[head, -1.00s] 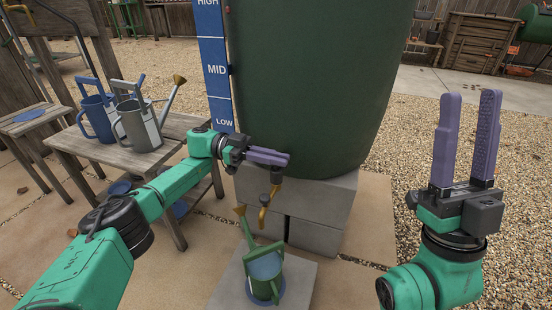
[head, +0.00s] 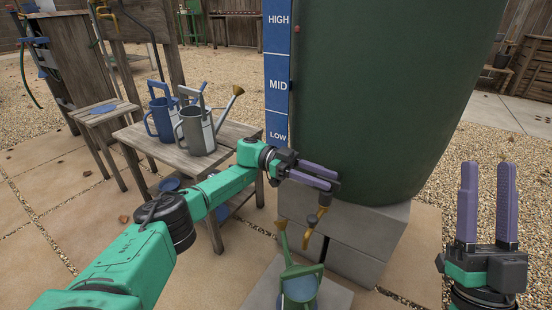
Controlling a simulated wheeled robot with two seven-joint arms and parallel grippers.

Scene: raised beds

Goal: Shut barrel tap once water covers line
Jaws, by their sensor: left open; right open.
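The dark green barrel (head: 390,100) stands on grey blocks, with a brass tap (head: 323,205) low on its front. A green watering can (head: 300,288) stands under the tap on a low grey slab (head: 338,297). Its opening shows a blue-grey surface; I cannot make out a line or the water level. My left gripper (head: 334,181) is open, its purple fingers at the top of the tap and partly hiding it. I cannot tell whether they touch the tap's handle. My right gripper (head: 487,165) is open and empty, fingers pointing up, well right of the tap.
A blue strip (head: 278,65) marked HIGH, MID and LOW runs up beside the barrel. A wooden bench (head: 172,150) at the left holds a blue can (head: 161,118) and a grey can (head: 197,132). Grey blocks (head: 345,238) flank the tap. Gravel lies open at right.

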